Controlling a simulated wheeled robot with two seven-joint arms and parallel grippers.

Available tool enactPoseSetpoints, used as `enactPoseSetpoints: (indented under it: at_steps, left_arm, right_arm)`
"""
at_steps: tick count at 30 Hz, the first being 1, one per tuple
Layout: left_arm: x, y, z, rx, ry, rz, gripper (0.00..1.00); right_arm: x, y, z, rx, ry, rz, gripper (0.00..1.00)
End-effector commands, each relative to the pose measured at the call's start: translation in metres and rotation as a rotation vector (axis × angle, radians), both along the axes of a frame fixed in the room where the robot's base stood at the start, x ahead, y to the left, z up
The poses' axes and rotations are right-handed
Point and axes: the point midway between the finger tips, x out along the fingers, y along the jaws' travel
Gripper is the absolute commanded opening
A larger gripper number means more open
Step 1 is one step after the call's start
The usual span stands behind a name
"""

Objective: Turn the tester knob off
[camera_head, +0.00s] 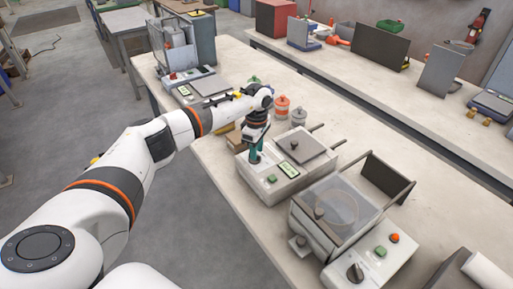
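A pale bench tester (262,191) with a grey lid, a small display (289,170) and a green button (272,179) stands on the near table. My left gripper (255,157) points down over the left end of its front panel, at or just above the surface. Its teal fingers look close together, but whether they are shut on something is too small to tell. Any knob under the fingers is hidden by them. A dark knob (294,146) sits on the tester's lid, clear of the gripper. My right gripper is not in view.
A clear-lidded machine (335,211) stands close in front, with a dark knob (355,272), a green button (380,251) and an orange button (394,238). Orange (282,106) and grey (299,117) containers stand behind the tester.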

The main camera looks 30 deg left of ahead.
Motion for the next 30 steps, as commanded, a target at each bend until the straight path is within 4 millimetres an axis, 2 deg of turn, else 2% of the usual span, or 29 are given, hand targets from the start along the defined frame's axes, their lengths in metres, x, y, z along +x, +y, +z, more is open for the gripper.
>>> enactPoseSetpoints:
  at_steps: [3,13,19,30]
  left_arm:
    - [0.000,0.000,-0.009,0.000,0.001,0.002,0.33]
    - [0.000,0.000,-0.013,0.000,0.000,0.001,0.33]
    - [0.000,0.000,-0.013,0.000,0.000,0.001,0.02]
    - [0.000,0.001,-0.014,0.000,-0.001,0.033,0.00]
  right_arm:
    - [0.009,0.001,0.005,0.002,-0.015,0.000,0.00]
    - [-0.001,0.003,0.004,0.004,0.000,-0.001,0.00]
    - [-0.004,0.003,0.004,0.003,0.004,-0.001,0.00]
    - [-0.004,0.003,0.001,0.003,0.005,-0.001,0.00]
